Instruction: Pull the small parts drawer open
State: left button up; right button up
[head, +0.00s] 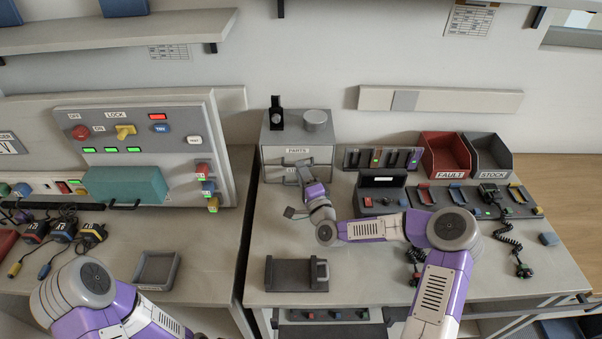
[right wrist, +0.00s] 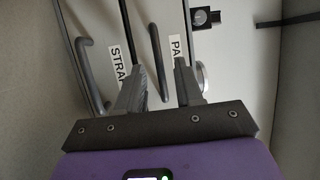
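The small parts drawer (head: 273,155), labelled PARTS, is the upper drawer of a grey cabinet (head: 322,132) at the back of the bench. It looks closed. Its dark bar handle (head: 296,162) lies just under the label. My right gripper (head: 302,176) is in front of the cabinet. In the right wrist view my right gripper (right wrist: 158,85) has its fingers apart, with the drawer's bar handle (right wrist: 156,45) in the gap between them; contact cannot be told. The lower drawer, labelled STRAPS, shows its handle (right wrist: 90,72) outside the fingers. My left gripper is out of view.
A black item (head: 277,113) and a round tin (head: 316,120) stand on the cabinet. A dark radio station (head: 382,194) is close right of my right gripper. A dark grey holder (head: 296,273) lies at the bench front. Red and grey bins (head: 446,154) stand back right.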

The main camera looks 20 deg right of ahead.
jog(key=shift+w, duration=0.35)
grip_shut()
dwell(1.2)
